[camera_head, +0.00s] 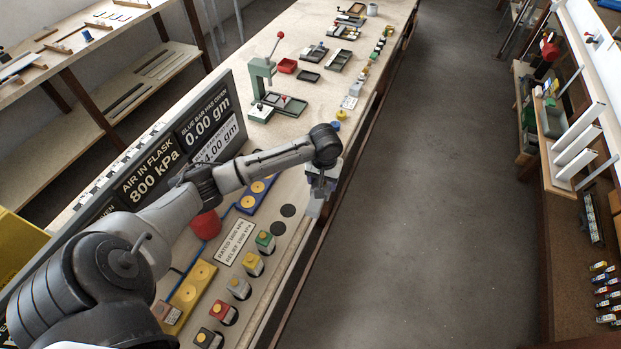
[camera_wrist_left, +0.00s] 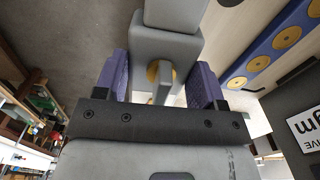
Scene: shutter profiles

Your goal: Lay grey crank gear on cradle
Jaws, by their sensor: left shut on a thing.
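My left gripper (camera_head: 321,183) points down near the bench's right edge. In the left wrist view its two purple finger pads (camera_wrist_left: 160,88) stand on either side of a grey block-like piece (camera_wrist_left: 165,48) with a brass round part, and the jaws are shut on it. I take this to be the grey crank gear; it also shows below the gripper in the head view (camera_head: 314,207). It is held up, apart from the bench top as far as I can tell. I cannot clearly tell which thing is the cradle. The right gripper is not in view.
A blue strip with brass discs (camera_head: 247,204) and a yellow strip (camera_head: 187,296) lie on the bench. Several coloured blocks, including a green one (camera_head: 265,241), stand in a row. Two dark round spots (camera_head: 288,210) are bare. A display board (camera_head: 160,160) stands behind.

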